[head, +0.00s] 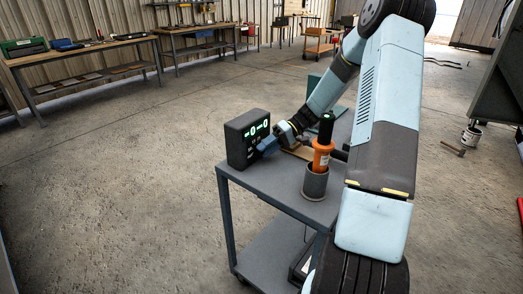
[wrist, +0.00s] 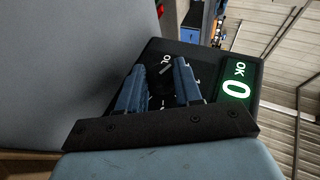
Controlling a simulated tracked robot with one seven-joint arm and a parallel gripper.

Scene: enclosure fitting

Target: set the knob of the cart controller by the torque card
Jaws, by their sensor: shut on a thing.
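The cart controller (head: 236,142) is a dark box standing at the left end of the grey cart top. Its green display (wrist: 237,82) shows a 0 and "OK" in the wrist view. The knob (wrist: 161,82) is dark with a pale pointer line, on the controller's face, with pale marks around it. My gripper (wrist: 160,80) has its two blue fingers on either side of the knob and is shut on it. In the head view my gripper (head: 268,144) reaches the controller face from the right. I cannot make out a torque card.
An orange and black screwdriver-like tool (head: 322,145) stands in a grey cup (head: 315,184) on the cart (head: 275,186), close to my arm. Workbenches (head: 80,52) line the far wall. Open floor lies left.

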